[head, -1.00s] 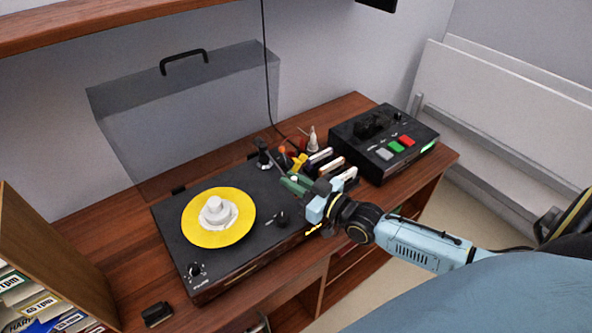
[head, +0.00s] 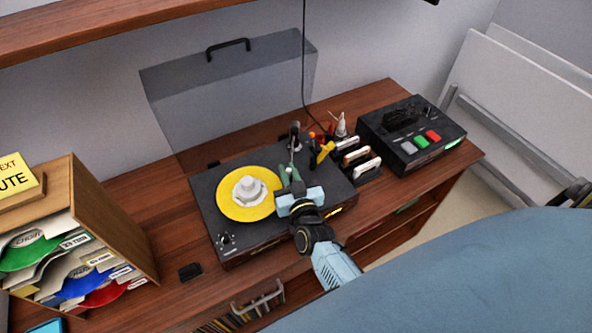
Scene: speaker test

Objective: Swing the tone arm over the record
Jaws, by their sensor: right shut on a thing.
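The record (head: 232,207) is a yellow disc with a white raised piece at its centre, lying on the dark turntable (head: 211,212). The tone arm (head: 292,155) runs from its pivot at the turntable's back right corner toward the front. My right gripper (head: 289,178) is shut on the tone arm's front end, just beside the record's right edge. The fingers hide that end, so I cannot tell how far it reaches over the disc. My left gripper is not in view.
A clear lid (head: 230,95) stands open behind the turntable. A black box with coloured buttons (head: 411,135) and a rack of small items (head: 357,158) stand to the right. A wooden record bin (head: 112,222) is at the left. A small black object (head: 190,271) lies in front.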

